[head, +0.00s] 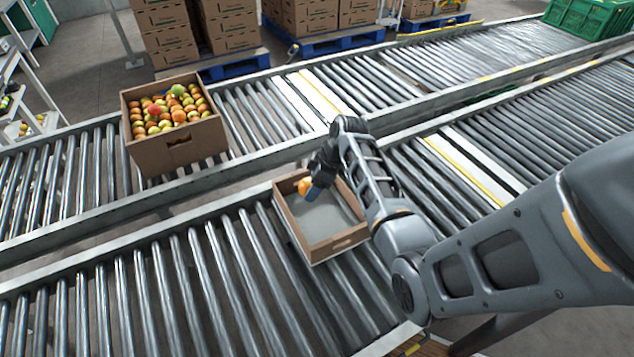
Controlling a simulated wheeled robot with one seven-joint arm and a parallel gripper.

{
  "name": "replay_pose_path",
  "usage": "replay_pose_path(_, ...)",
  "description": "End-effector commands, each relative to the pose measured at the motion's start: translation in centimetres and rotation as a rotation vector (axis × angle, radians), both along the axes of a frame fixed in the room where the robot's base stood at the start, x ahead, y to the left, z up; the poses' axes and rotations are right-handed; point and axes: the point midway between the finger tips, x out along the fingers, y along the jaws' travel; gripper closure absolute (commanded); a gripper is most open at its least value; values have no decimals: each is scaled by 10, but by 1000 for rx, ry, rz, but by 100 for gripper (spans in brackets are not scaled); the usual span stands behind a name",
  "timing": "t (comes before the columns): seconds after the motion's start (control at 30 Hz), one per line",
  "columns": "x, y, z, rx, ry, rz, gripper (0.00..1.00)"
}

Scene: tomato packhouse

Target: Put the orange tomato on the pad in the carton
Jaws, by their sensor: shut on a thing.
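An orange tomato (304,186) is held in my gripper (309,188), over the far part of a small open carton. The carton (337,244) is shallow and brown, and sits on the near roller conveyor. Its floor is lined with a grey pad (326,222), and the part in view is bare. A blue fingertip shows beside the tomato. My gripper is shut on the tomato. I cannot tell whether the tomato touches the pad. My arm comes in from the right and hides part of the carton's right side.
A tall carton (178,148) full of red, orange, yellow and green tomatoes stands on the far roller conveyor (255,112). The near conveyor (150,285) is clear left of the small carton. Stacked boxes (232,30) on blue pallets and a green crate (590,15) are behind.

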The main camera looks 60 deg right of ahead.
Motion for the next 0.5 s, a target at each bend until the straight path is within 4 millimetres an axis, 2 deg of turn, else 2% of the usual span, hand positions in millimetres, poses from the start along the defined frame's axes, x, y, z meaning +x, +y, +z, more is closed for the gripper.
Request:
replay_pose_path(0.13,-7,-11,-1,0,0,11,53)
replay_pose_path(0.37,-7,-11,-14,-1,0,13,53)
replay_pose_path(0.5,-7,-10,-28,-1,1,13,53)
